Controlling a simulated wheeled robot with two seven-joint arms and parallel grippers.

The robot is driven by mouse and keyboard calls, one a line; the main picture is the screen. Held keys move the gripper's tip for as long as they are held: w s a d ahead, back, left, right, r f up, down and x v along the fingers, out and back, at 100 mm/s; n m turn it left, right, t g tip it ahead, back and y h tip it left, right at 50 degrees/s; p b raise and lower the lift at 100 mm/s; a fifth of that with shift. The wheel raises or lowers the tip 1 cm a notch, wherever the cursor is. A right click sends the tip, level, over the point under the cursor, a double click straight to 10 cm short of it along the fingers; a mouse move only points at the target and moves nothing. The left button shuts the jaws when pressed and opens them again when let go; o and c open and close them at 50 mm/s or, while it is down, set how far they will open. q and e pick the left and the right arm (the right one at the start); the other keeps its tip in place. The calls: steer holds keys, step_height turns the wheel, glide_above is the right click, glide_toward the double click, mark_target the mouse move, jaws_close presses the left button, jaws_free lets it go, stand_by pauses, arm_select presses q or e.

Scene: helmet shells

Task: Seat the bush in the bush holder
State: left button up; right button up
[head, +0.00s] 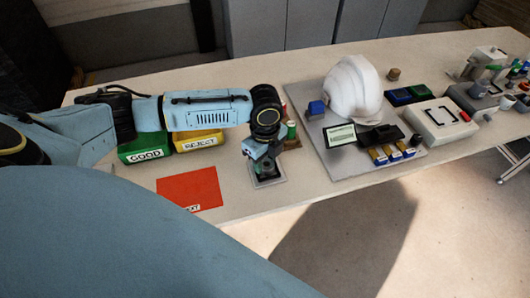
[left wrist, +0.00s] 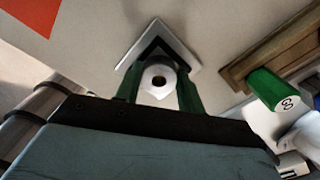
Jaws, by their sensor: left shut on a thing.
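The bush (left wrist: 158,77) is a pale round piece with a dark centre hole, seen end-on in the left wrist view. My left gripper (left wrist: 160,92) is shut on it, with one green finger on each side. The bush holder (left wrist: 183,55) is a square plate with a light edge and a dark middle, right behind the bush in that view. In the head view my left gripper (head: 265,167) points down over the holder (head: 268,183), low at the table's front part. The fingers hide the bush there, and I cannot tell whether it is inside the holder. My right gripper is not in view.
A wooden block with a green gauge marked GO (left wrist: 273,90) stands close beside the holder. A red mat (head: 188,188), a green GOOD bin (head: 143,148) and a yellow REJECT bin (head: 198,141) lie left. A grey board with a white helmet (head: 352,88) is right.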

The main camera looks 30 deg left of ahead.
arm_select(q)
steer(key=shift+f, duration=0.35)
stand_by(0.7)
steer(key=o, duration=0.9)
steer(key=shift+r, duration=0.1)
